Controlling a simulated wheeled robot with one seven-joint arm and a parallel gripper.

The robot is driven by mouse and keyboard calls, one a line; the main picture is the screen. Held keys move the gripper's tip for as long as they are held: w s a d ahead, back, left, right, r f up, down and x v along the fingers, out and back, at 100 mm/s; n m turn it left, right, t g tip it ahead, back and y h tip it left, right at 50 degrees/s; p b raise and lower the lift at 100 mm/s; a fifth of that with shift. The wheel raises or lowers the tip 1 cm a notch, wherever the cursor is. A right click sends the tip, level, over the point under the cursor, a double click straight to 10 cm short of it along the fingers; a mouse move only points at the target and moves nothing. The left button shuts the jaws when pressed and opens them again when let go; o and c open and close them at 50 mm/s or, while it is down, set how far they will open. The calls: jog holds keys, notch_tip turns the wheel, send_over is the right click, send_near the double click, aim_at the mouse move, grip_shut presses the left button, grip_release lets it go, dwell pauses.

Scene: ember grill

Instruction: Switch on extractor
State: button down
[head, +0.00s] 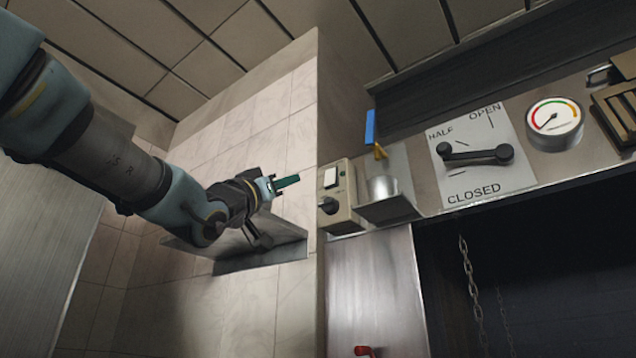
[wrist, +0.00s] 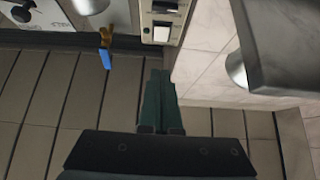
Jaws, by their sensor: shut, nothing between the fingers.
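A beige control box (head: 339,197) is on the corner of the steel front, right of my gripper in the head view. In the wrist view the box (wrist: 147,22) shows upside down at the top, with the white rocker (wrist: 161,34) beyond my fingertips. I cannot tell the rocker's on or off position. My gripper (head: 288,181) has green fingers, shut and empty, pointing towards the box and apart from it. The fingers also show in the wrist view (wrist: 160,82).
A metal shelf (head: 262,256) juts from the tiled wall under my gripper. Chains (head: 472,290) hang below.

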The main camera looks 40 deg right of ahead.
aim_at(329, 179)
jog(key=p+x, duration=0.2)
jog(key=x, duration=0.2)
jog(key=d+f+p+x, duration=0.1)
jog(key=p+x, duration=0.1)
jog(key=x, duration=0.2)
jog(key=f+p+x, duration=0.1)
jog(key=p+x, duration=0.1)
jog(key=x, duration=0.2)
jog(key=shift+w+d+r, duration=0.15)
jog(key=shift+w+d, duration=0.1)
jog(key=shift+d, duration=0.35)
